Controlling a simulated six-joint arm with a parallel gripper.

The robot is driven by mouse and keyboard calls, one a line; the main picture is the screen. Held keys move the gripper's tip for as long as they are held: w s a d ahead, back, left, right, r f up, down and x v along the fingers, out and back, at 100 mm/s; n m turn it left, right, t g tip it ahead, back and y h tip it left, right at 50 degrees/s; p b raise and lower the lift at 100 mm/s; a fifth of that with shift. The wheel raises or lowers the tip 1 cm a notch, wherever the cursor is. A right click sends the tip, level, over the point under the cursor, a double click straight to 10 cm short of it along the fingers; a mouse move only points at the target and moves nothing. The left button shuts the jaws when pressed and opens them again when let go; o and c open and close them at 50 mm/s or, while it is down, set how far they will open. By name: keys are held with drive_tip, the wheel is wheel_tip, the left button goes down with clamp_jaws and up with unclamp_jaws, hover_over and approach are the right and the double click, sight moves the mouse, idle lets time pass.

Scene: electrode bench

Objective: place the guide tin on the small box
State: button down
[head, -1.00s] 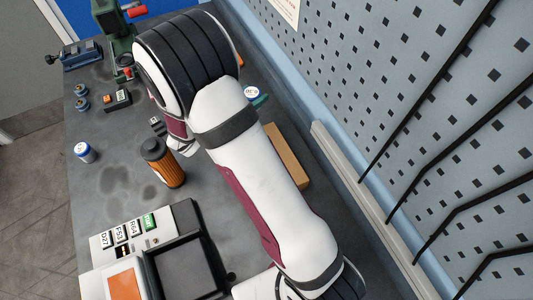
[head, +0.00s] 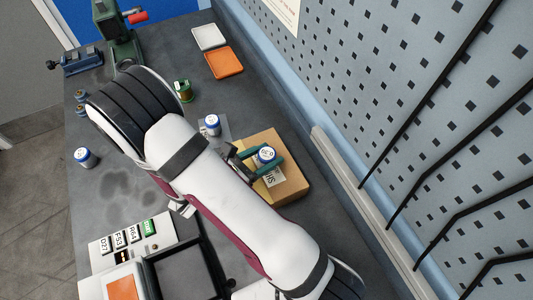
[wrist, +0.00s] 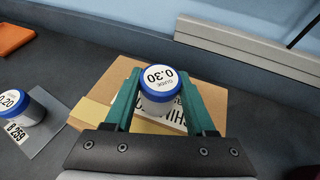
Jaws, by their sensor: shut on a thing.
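The guide tin (head: 267,155) is a small white tin with a blue-rimmed lid. In the wrist view the guide tin (wrist: 159,78) reads "GUIDE 0.30". My gripper (head: 262,160) is shut on it, with one green finger on each side, as the wrist view of my gripper (wrist: 160,90) also shows. The tin is upright, over the small box (head: 292,183), a tan cardboard box with a white printed label. The box (wrist: 212,98) spreads below and around the tin in the wrist view. I cannot tell whether the tin's base touches the box top.
Another blue-lidded tin (head: 212,124), marked 0.20 in the wrist view, stands on a grey card left of the box. A green spool (head: 183,92), an orange tray (head: 225,63) and a white tray (head: 209,38) lie farther back. A pegboard wall (head: 400,100) runs along the right.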

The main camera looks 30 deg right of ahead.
drive_tip(key=shift+c, duration=1.2)
unclamp_jaws()
drive_tip(key=shift+f, duration=0.1)
drive_tip(key=shift+s+a+r, duration=0.1)
drive_tip(key=shift+a+r, duration=0.2)
drive_tip(key=shift+a, duration=0.05)
drive_tip(key=v, duration=1.1)
drive_tip(key=s+d+r+m+g+y, duration=0.3)
drive_tip(key=s+m+g, duration=0.15)
drive_tip(key=m, duration=0.35)
drive_tip(key=s+d+r+m+g+y, duration=0.2)
drive_tip(key=s+r+m+g+y, duration=0.15)
drive_tip(key=s+m, duration=0.35)
drive_tip(key=s+a+r+m+t+y, duration=0.3)
drive_tip(key=a+m+y, duration=0.2)
drive_tip(key=m+y, duration=0.3)
drive_tip(key=m, duration=0.4)
drive_tip(key=shift+t, duration=0.3)
